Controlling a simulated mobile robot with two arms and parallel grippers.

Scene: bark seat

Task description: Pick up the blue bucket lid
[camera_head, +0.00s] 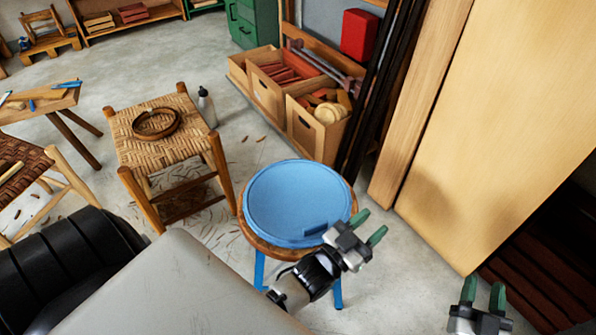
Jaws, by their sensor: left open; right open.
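The blue bucket lid (290,198) is round and lies flat on a round stool with a wooden rim (249,234) and blue legs. A darker blue raised tab (322,227) shows near the lid's lower right edge. My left gripper (369,226) is open, with green fingertips. It appears at the lower right of the lid, its fingers pointing up and right, past the lid's edge. Its body overlaps the lid's edge in the picture; I cannot tell whether it touches. My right gripper (483,287) is open and empty at the bottom right, apart from the lid.
A woven stool (150,150) with a coiled ring (156,123) stands left of the lid, a bottle (207,108) behind it. Wooden crates (313,135) and dark poles (385,85) stand behind. Large boards (510,110) lean at right. Bare floor (400,275) lies between my grippers.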

